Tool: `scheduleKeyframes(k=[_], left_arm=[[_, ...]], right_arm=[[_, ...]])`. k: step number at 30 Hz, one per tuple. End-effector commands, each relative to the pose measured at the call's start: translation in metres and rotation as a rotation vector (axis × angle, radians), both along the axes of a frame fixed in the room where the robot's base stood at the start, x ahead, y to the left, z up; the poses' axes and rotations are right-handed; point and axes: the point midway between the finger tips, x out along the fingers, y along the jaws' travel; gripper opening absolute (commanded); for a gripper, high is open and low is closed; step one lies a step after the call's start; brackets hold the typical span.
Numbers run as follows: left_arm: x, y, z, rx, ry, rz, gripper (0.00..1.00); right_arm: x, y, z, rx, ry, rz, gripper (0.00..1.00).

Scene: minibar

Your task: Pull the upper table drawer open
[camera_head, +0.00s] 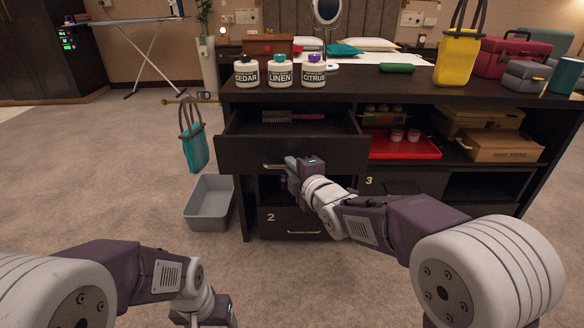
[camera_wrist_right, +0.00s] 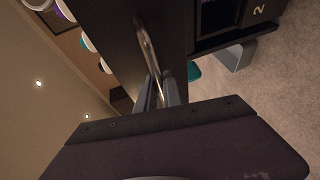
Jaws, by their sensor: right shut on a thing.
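The upper drawer (camera_head: 345,155) of the dark table stands pulled out, and its inside shows from above. A brush (camera_head: 292,117) with a purple handle lies in it. My right gripper (camera_head: 288,167) is at the drawer's front, shut on the metal bar handle (camera_head: 273,167). In the right wrist view the handle (camera_wrist_right: 147,45) runs down between the two fingers (camera_wrist_right: 161,95). My left gripper (camera_head: 205,312) is low at the bottom edge, away from the table; its fingers cannot be made out.
Jars labelled CEDAR, LINEN and CITRUS (camera_head: 313,75) stand on the tabletop (camera_head: 350,88). Drawer 2 (camera_head: 300,222) below is closed. Open carpet lies in front.

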Motion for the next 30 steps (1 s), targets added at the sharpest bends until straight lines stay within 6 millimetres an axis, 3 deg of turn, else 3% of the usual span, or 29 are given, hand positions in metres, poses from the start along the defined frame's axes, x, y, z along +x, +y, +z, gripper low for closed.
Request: scheduleKeyframes(k=[1, 3, 4, 16, 30], left_arm=[[0.0, 0.0, 0.0, 0.0, 0.0, 0.0, 0.71], [0.0, 0.0, 0.0, 0.0, 0.0, 0.0, 0.71], [0.0, 0.0, 0.0, 0.0, 0.0, 0.0, 0.71], [0.0, 0.0, 0.005, 0.0, 0.0, 0.0, 0.71], [0.0, 0.0, 0.038, 0.0, 0.0, 0.0, 0.71]], right_arm=[[0.0, 0.0, 0.0, 0.0, 0.001, -0.001, 0.0], [0.0, 0.0, 0.0, 0.0, 0.001, -0.001, 0.25], [0.0, 0.0, 0.0, 0.0, 0.001, -0.001, 0.33], [-0.006, -0.003, 0.003, 0.0, 0.001, -0.001, 0.33], [-0.079, -0.034, 0.018, 0.001, 0.0, -0.001, 0.33]])
